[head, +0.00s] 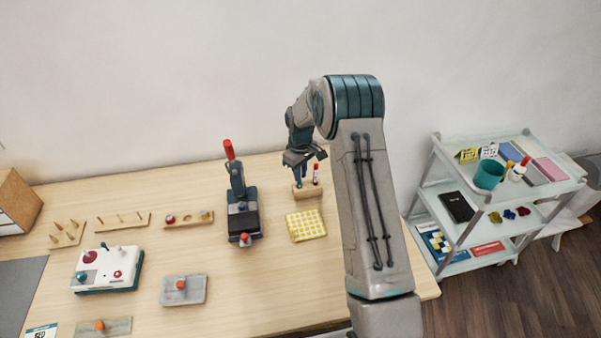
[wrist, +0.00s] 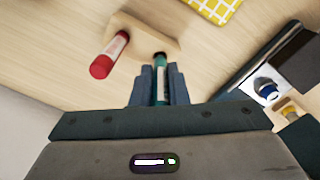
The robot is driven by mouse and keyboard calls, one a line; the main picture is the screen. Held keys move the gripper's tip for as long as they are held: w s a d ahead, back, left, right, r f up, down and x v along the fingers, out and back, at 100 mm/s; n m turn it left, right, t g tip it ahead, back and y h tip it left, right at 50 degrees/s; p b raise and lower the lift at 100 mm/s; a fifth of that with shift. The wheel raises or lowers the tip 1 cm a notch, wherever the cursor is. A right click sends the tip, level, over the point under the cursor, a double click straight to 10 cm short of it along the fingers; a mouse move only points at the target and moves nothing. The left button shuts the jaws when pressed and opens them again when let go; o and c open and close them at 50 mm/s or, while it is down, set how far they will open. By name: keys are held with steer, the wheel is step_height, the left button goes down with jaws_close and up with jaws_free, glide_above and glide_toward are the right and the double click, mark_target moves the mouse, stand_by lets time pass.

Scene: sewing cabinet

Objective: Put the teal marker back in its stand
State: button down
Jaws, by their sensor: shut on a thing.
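The teal marker (wrist: 161,88) is between the two fingers of my gripper (wrist: 159,80), which is shut on it. Its far end meets a dark spot, apparently a hole, in the wooden stand (wrist: 145,32). I cannot tell how far into the hole it reaches. The stand also shows in the head view (head: 306,191), below my gripper (head: 298,178), where the fingers hide most of the marker. A red marker (wrist: 108,56) with a white label stands in the same stand, beside the teal one and apart from my fingers.
A yellow checked cloth (head: 306,225) lies in front of the stand. A dark device with a red-topped lever (head: 237,190) stands to the left. Pegged boards and a white control box (head: 107,269) are farther left. A shelf cart (head: 500,190) is at right.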

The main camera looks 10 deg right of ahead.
steer(key=shift+f+b, duration=1.2)
steer(key=shift+f, duration=0.15)
stand_by(2.1)
steer(key=c, duration=1.3)
jaws_free()
steer(key=shift+c, duration=0.2)
step_height(320, 180, up, 13)
steer(key=shift+r+b, duration=0.15)
steer(key=shift+b, duration=0.75)
steer(key=shift+r, duration=0.3)
